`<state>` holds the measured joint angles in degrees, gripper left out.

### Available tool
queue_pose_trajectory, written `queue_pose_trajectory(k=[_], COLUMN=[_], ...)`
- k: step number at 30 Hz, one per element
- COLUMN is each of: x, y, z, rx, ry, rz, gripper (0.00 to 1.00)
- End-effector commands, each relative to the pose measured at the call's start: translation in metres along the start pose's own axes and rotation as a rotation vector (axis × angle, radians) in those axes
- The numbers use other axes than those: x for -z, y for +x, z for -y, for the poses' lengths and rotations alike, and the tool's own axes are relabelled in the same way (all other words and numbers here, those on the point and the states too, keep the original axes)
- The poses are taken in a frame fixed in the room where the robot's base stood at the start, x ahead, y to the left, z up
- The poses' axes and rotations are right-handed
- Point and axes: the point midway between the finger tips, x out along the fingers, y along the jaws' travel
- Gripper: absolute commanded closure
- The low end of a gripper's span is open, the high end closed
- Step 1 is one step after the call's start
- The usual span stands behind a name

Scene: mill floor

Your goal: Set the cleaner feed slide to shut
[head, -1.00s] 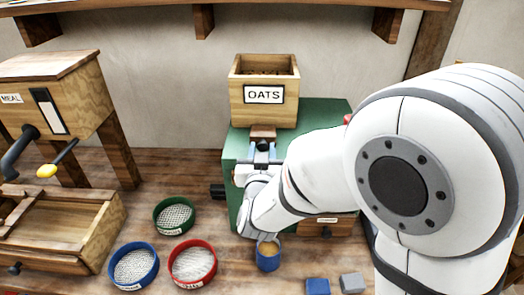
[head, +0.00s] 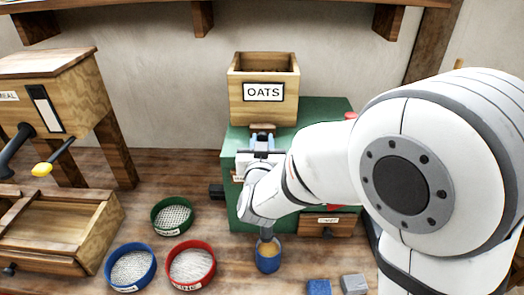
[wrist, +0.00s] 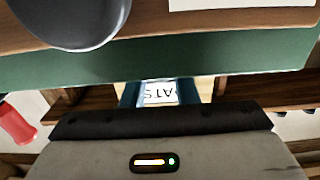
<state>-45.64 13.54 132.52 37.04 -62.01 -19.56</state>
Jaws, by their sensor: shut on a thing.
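The green cleaner (head: 320,112) stands on the bench with the wooden OATS hopper (head: 263,105) on top. The feed slide (head: 263,127) shows as a small wooden tab at the foot of the hopper's front, mostly hidden by my gripper. My gripper (head: 263,138) is shut on the slide's tab, reaching in from the front. In the wrist view my gripper's fingers (wrist: 158,95) show below the green edge, with part of the OATS label upside down between them; the grip itself is hard to see there.
Green (head: 173,215), blue (head: 131,267) and red (head: 191,265) sieves lie left of the cleaner. A blue cup (head: 268,256) with tan contents stands in front, below my wrist. A wooden drawer (head: 320,226) is low on the cleaner. A meal bin (head: 55,95) stands at left.

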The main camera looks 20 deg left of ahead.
Motion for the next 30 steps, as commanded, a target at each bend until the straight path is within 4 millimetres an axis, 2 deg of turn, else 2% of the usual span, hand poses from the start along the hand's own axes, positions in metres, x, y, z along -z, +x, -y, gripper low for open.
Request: queue_pose_trajectory(k=[5,6,12,22,30], x=[-0.001,-0.001,-0.001,-0.001,-0.002], y=[-0.001,-0.001,-0.001,-0.006,-0.05], z=[0.0,0.0,0.0,0.0,0.001], rx=[0.001,0.001,0.001,0.002,0.005], ry=[-0.002,-0.002,-0.002,-0.001,0.0], rz=[0.005,0.005,0.004,0.004,0.003], gripper=[1.0,0.71,0.54,0.53,0.53])
